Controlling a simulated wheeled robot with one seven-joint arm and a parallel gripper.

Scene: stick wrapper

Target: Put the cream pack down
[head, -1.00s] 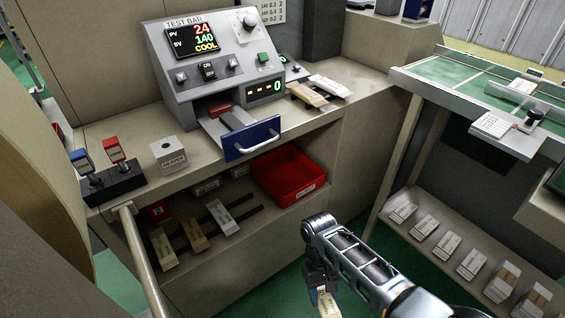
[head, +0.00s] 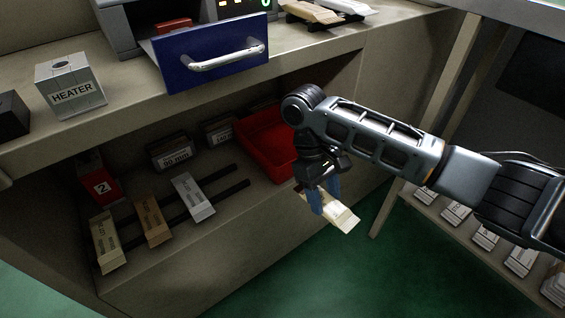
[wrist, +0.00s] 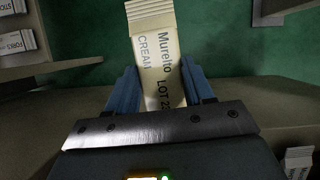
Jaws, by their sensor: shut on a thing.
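My gripper (head: 318,199) is shut on the cream pack (head: 343,217) and holds it in the air in front of the lower shelf, beside the red bin. In the wrist view the cream pack (wrist: 155,60) stands between the blue fingers (wrist: 160,90), with the words "Murelto" and "CREAM" readable on it. Its near end is hidden behind the gripper body. In the head view the pack is tilted, its free end pointing down and to the right, over the green floor.
The lower shelf bears a red bin (head: 262,150), dark rails with a cream pack (head: 107,240), a brown pack (head: 152,219) and a white pack (head: 193,197), and a red block marked 2 (head: 97,185). A blue drawer (head: 178,62) juts out above. Several packs line a low shelf at right.

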